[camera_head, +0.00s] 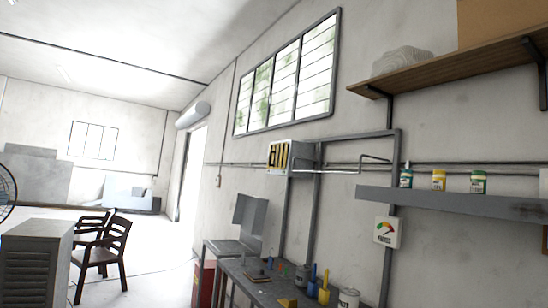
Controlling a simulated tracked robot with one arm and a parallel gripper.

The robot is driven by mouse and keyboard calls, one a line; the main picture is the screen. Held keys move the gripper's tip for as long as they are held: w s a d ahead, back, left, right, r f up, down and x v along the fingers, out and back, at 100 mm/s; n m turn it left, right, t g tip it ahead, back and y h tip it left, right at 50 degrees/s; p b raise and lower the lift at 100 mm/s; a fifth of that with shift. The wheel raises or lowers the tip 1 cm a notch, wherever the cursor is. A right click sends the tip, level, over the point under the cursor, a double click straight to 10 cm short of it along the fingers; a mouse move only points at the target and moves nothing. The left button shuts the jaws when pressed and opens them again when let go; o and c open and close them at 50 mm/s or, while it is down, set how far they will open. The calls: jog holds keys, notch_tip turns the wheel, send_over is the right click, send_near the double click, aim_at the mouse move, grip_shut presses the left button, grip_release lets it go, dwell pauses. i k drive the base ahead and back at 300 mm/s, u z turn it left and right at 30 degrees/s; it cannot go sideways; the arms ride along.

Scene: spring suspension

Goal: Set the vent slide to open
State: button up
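A small pale box (301,158) is mounted on the right wall below the window, with yellow and dark upright bars (279,155) on its front. It may be the vent with its slide, but it is too small to tell, and I cannot read its setting. A thin metal rod (330,171) runs right from the box. My gripper does not show in this view.
A grey workbench (240,284) with cups and tools stands below the box. Wall shelves (450,198) stick out at right, with bottles on the lower one. A gauge (386,232) hangs under them. Wooden chairs (103,249) and a grey cabinet (36,262) stand at left.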

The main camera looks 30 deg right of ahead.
aim_at(273, 156)
jog(key=i, duration=3.6)
jog(key=z, duration=0.5)
jog(key=i, duration=1.35)
jog(key=z, duration=0.85)
jog(key=i, duration=1.9)
jog(key=z, duration=0.45)
